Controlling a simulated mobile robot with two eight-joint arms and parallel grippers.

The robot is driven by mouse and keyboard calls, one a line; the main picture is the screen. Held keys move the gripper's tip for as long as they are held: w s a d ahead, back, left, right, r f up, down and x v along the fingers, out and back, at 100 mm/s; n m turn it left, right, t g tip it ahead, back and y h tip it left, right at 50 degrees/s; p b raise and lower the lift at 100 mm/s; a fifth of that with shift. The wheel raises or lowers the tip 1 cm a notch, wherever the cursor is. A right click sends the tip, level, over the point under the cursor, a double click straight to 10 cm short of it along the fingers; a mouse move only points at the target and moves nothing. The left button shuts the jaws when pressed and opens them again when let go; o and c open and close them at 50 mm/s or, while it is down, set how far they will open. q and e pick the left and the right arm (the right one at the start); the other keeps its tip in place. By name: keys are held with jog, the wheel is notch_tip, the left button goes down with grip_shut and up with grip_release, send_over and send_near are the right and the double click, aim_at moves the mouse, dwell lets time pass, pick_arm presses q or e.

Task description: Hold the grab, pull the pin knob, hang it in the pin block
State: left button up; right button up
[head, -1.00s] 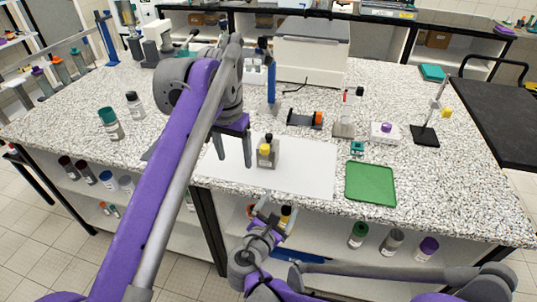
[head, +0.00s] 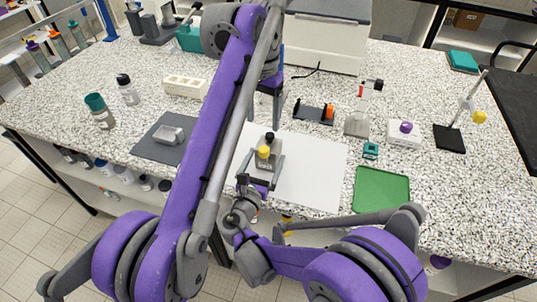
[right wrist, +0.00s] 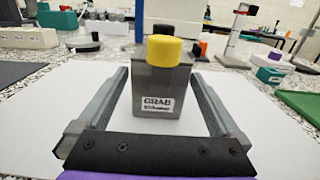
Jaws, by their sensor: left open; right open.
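The grab (head: 266,163) is a grey block with a yellow knob (head: 263,152) and a black knob (head: 270,137), upright on a white sheet. In the right wrist view the grab (right wrist: 158,85) shows its "GRAB" label, with the yellow knob (right wrist: 164,50) in front of the black one. My right gripper (head: 261,170) is open, its fingers on either side of the grab with visible gaps. My left gripper (head: 265,112) is open and empty, above and behind the grab. I cannot tell for certain which thing is the pin block; a white block with holes (head: 186,86) stands at the back left.
A green tray (head: 381,190) lies right of the white sheet (head: 318,170). A white block with a purple knob (head: 404,131), a small teal piece (head: 370,151) and a black holder with an orange part (head: 314,112) stand behind. A dark mat (head: 150,148) lies left, bearing a grey piece.

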aim_at(271, 146)
jog(key=x, duration=0.5)
jog(key=shift+w+d, duration=0.1)
jog(key=shift+w, duration=0.2)
grip_shut()
